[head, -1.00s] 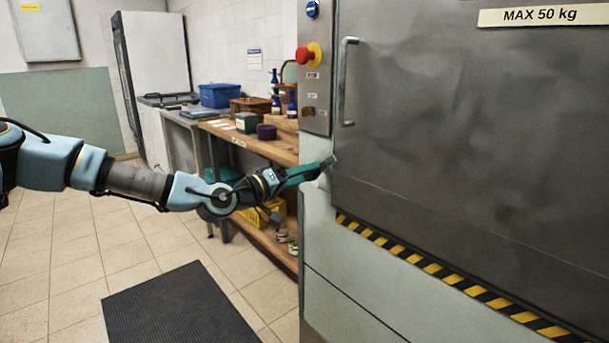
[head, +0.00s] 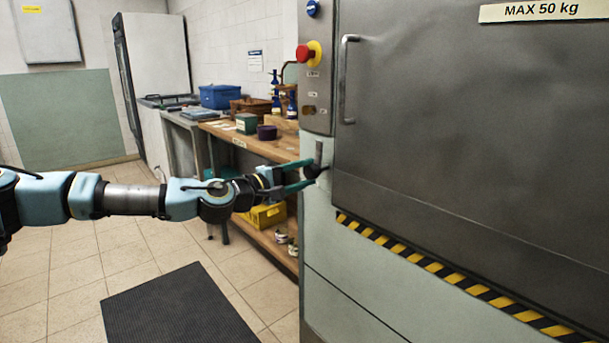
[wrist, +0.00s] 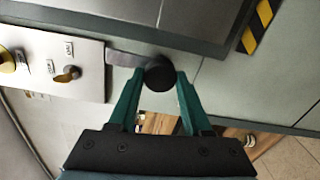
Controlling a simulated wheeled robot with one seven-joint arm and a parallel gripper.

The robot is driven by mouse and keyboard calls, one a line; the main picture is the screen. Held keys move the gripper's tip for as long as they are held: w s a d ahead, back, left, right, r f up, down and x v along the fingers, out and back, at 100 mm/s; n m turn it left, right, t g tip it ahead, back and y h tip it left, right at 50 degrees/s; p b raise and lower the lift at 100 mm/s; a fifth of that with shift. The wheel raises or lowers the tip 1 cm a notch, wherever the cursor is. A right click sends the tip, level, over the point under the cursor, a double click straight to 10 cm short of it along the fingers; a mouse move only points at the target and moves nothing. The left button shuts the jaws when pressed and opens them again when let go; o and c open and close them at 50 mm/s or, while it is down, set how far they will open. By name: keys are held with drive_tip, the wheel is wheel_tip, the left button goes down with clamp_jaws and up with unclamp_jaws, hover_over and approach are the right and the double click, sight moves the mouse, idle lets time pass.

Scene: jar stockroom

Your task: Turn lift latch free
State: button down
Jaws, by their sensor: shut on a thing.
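The lift latch is a grey lever (head: 319,152) with a round black knob (head: 313,171), on the pale lift panel left of the big metal door. In the head view the lever stands about upright with the knob at its lower end. In the wrist view the lever (wrist: 128,59) runs left from the knob (wrist: 160,74). My gripper (head: 308,172) has its teal fingers on either side of the knob and is shut on it. The wrist view shows the fingertips (wrist: 161,76) at the knob's two sides. The lever's pivot is not clear.
The lift door (head: 450,130) has a vertical handle (head: 344,80) above and right of the latch. A control panel (head: 316,70) with a red button sits above. A wooden bench (head: 270,147) with boxes and bottles stands behind my gripper. A dark mat (head: 180,310) lies on open floor.

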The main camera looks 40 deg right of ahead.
drive_tip(key=shift+n, duration=0.4)
drive_tip(key=shift+c, duration=1.7)
unclamp_jaws()
drive_tip(key=shift+a, duration=0.1)
drive_tip(key=a+p, duration=0.2)
drive_tip(key=a, duration=0.8)
drive_tip(key=shift+w+a+p, duration=0.3)
drive_tip(key=shift+w+p, duration=0.05)
